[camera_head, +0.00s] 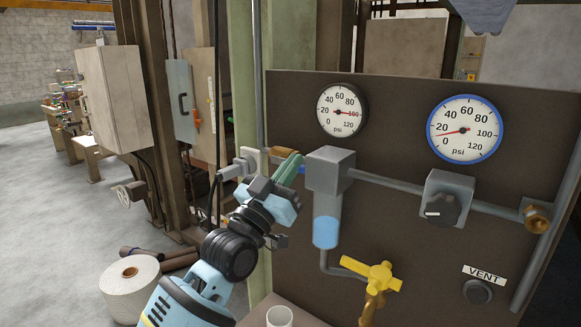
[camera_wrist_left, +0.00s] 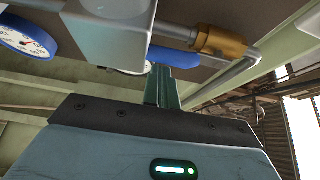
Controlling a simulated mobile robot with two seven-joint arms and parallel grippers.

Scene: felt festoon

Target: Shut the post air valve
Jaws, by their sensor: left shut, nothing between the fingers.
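A brass valve with a blue lever sits on the pipe between the green post and the grey filter block. In the head view its brass body (camera_head: 283,150) shows just above my fingers, and only a bit of the blue lever (camera_head: 301,169) shows. In the left wrist view I see the brass body (camera_wrist_left: 222,42) and the blue lever (camera_wrist_left: 173,57), which runs along the pipe. My left gripper (camera_head: 292,162) is shut and empty, its green fingertips (camera_wrist_left: 163,72) close by the lever; I cannot tell whether they touch. My right gripper is not in view.
The dark panel (camera_head: 400,100) carries two gauges, a grey filter block (camera_head: 330,168), a regulator knob (camera_head: 443,208), a yellow-handled valve (camera_head: 370,274) and a vent button (camera_head: 478,291). The green post (camera_head: 243,60) stands left of the panel. A white roll (camera_head: 130,287) lies on the floor.

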